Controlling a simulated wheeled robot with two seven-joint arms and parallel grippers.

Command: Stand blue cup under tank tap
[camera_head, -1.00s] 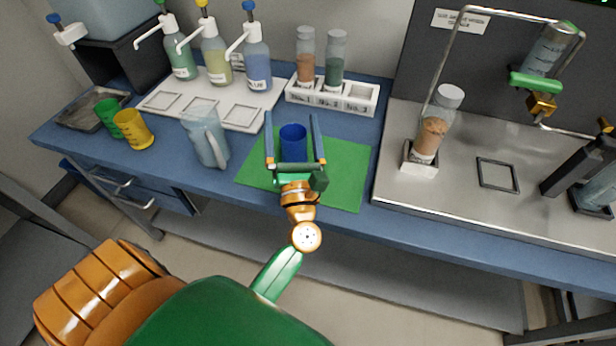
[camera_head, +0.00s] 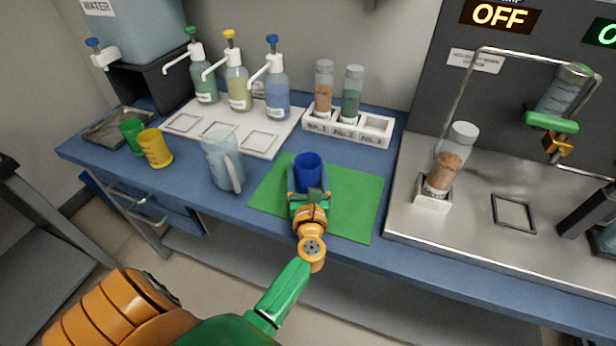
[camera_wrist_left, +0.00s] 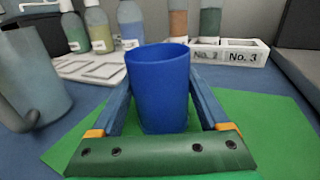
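The blue cup (camera_head: 308,172) stands upright on the green mat (camera_head: 350,212). My left gripper (camera_head: 308,180) is low at the mat, its fingers closed in against both sides of the cup. In the left wrist view the cup (camera_wrist_left: 158,88) sits between the two blue fingers, which appear to touch it. The water tank (camera_head: 140,32) is at the upper left on a dark stand. Its white tap (camera_head: 104,58) with a blue knob sticks out over a grey tray (camera_head: 100,134). My right gripper is not in view.
A green cup (camera_head: 132,136), a yellow cup (camera_head: 155,149) and a clear jug (camera_head: 223,162) stand between the mat and the tray. Pump bottles (camera_head: 277,95) stand behind on a white tray (camera_head: 185,124). A vial rack (camera_head: 372,130) is behind the mat; a metal platform (camera_head: 470,215) is right.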

